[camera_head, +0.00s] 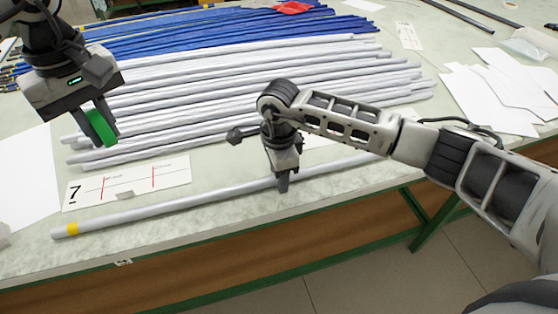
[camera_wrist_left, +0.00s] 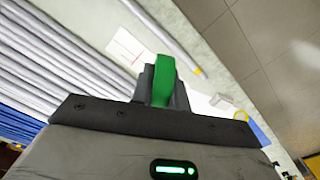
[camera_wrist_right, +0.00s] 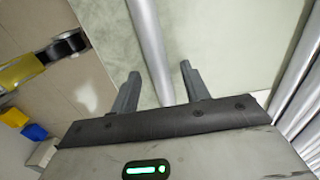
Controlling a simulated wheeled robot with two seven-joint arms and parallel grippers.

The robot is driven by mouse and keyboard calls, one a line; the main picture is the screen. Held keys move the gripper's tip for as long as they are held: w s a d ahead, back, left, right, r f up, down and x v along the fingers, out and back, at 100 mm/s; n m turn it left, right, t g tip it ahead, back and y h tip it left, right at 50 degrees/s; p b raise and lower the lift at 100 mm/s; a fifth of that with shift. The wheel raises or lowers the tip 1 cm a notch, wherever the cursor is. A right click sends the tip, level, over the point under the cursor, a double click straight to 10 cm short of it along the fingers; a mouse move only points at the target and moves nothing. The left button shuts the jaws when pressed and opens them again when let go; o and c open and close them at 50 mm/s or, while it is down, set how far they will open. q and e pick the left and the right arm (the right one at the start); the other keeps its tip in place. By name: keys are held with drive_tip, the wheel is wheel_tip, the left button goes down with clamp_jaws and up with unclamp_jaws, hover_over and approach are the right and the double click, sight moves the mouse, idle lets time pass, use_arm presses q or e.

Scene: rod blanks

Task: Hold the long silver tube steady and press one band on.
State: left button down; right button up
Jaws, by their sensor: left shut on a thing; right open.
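The long silver tube (camera_head: 190,206) lies along the table's front edge with a yellow band (camera_head: 72,229) around its left end. My right gripper (camera_head: 283,184) is pointed down at the tube's middle. In the right wrist view, its open fingers (camera_wrist_right: 160,85) stand on both sides of the tube (camera_wrist_right: 148,40), with gaps. Whether they reach below its top is unclear. My left gripper (camera_head: 102,123) is shut on a green band-like piece (camera_head: 101,128), held above the table behind the tube's left part. The green piece (camera_wrist_left: 163,80) also shows between its fingertips in the left wrist view.
Several grey tubes (camera_head: 250,100) lie in rows behind, with blue tubes (camera_head: 200,35) farther back. A white card marked 7 (camera_head: 125,184) lies behind the silver tube. White papers (camera_head: 490,95) cover the right. The table's front edge is close to the tube.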

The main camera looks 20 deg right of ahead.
sight(150, 208)
drive_tip(key=shift+f, duration=0.15)
clamp_jaws()
idle(0.8)
use_arm(q)
drive_tip(key=shift+f+m, duration=1)
drive_tip(key=shift+f, duration=1.9)
drive_tip(key=shift+f+m, duration=1)
drive_tip(key=shift+f, duration=1.9)
drive_tip(key=shift+f+m, duration=1)
drive_tip(key=shift+f, duration=1.9)
